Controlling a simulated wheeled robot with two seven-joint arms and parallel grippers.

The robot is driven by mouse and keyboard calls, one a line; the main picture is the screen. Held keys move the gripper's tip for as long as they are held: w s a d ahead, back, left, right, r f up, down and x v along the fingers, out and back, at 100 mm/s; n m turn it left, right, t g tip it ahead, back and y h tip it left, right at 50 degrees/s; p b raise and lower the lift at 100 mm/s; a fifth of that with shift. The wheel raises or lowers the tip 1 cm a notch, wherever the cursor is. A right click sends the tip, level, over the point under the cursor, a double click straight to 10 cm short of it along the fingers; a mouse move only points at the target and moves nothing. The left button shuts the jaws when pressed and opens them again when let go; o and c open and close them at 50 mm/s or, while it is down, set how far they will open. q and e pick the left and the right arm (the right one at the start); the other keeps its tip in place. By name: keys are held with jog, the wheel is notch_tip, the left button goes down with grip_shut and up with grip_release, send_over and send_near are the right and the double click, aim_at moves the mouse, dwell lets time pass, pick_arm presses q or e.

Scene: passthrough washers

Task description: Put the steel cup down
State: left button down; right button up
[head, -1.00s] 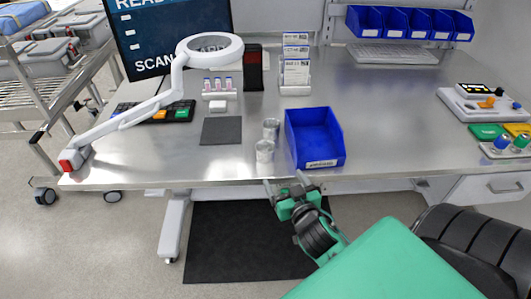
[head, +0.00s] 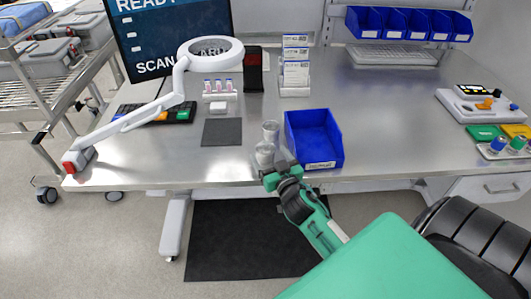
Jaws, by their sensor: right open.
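Two small steel-coloured cups stand upright on the steel table, left of the blue bin. The far cup (head: 270,130) stands just behind the near cup (head: 264,152). My right gripper (head: 272,163) is open at the table's front edge, right at the near cup. Its fingers partly cover that cup's lower right side. I cannot tell whether the cup is between the fingers or whether they touch it. My left gripper is not in view.
The open blue bin (head: 315,138) stands close to the right of the cups and gripper. A dark square mat (head: 221,132) lies to the left. A magnifier lamp (head: 210,54) arches over the left side. The table (head: 410,120) right of the bin is clear.

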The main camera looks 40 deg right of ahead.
aim_at(262, 143)
jog(key=shift+w+d+p, duration=0.15)
jog(key=shift+w+p, duration=0.05)
jog(key=shift+w, duration=0.7)
jog(key=shift+w+d+p, duration=0.2)
jog(key=shift+w, duration=0.75)
jog(key=shift+w+d+p, duration=0.15)
jog(key=shift+w+p, duration=0.05)
jog(key=shift+w, duration=0.7)
jog(key=c, duration=1.1)
jog(key=shift+c, duration=0.2)
jog(key=shift+r, duration=0.1)
notch_tip(262, 143, up, 20)
jog(key=s+a+f+n+y, duration=0.2)
jog(key=s+a+f+y, duration=0.1)
jog(key=s+a+f, duration=1.1)
notch_tip(262, 143, down, 2)
jog(key=shift+s+a, duration=0.3)
jog(key=shift+a, duration=0.65)
